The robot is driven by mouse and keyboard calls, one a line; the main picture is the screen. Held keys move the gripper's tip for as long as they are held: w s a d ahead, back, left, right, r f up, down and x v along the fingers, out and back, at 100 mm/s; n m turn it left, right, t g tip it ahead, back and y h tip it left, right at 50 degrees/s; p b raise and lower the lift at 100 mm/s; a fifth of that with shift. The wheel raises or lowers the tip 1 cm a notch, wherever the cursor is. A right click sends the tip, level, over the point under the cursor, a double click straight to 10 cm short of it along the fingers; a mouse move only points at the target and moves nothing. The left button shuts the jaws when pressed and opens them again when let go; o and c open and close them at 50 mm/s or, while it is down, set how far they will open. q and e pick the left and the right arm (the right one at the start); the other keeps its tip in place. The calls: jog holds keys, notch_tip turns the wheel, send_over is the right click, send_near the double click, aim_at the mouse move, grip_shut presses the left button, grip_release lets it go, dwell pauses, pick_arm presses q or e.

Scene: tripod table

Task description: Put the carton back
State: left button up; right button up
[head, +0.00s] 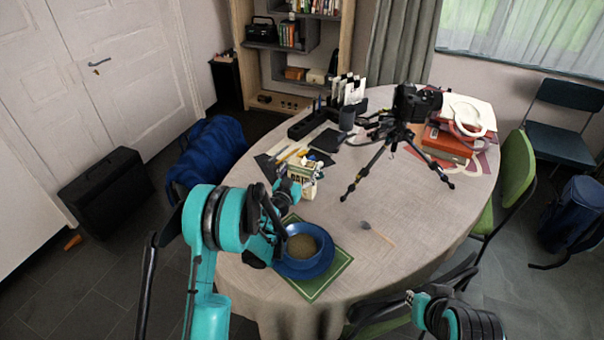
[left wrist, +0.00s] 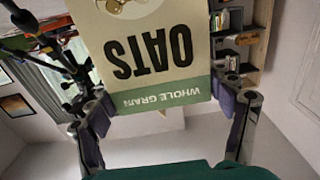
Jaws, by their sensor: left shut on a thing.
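The oats carton (head: 303,184) is a cream box with a green band, lettered "OATS" and "WHOLE GRAIN" in the left wrist view (left wrist: 155,55). My left gripper (head: 287,192) is shut on it, with one finger at each side in the left wrist view (left wrist: 168,108). In the head view the carton looks roughly upright, beyond the bowl. I cannot tell whether its base touches the table. The gripper hides part of its left side. My right arm shows at the lower right, but its fingers are not visible.
A blue bowl (head: 305,242) with brownish contents sits on a blue plate on a green placemat (head: 333,273). A spoon (head: 377,233) lies to its right. A camera tripod (head: 390,150) stands on the round table (head: 415,215). Pencils, dark organisers and red boxes lie further back.

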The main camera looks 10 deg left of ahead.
pick_arm(q)
jog(key=shift+f, duration=0.45)
jog(key=shift+f, duration=0.15)
jog(key=o, duration=1.8)
jog(key=shift+o, duration=0.2)
